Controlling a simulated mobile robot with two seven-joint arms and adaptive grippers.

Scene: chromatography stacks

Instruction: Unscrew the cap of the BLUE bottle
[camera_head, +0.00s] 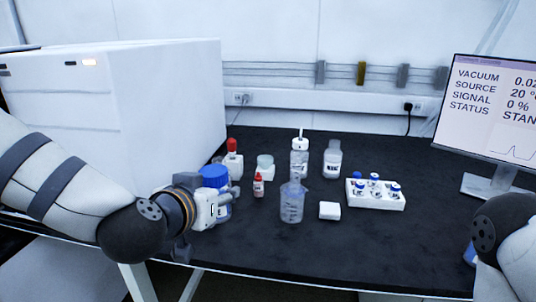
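The blue-capped bottle (224,213) stands upright near the left end of the black bench top, beside the big white instrument. Its wide blue cap (215,174) is on top. My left gripper (213,207) is at the bottle, in front of its left side and below the top of the cap. It hides part of the bottle, and its fingers are too small and overlapped to show whether they grip. My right arm shows at the lower right edge, but its gripper is outside the picture.
Around the bottle stand a red-topped bottle (233,160), a small red-capped dropper (258,185), a clear beaker (291,205) and a white block (329,211). A white rack (386,202) holds several blue-capped vials. The monitor (497,110) is at right.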

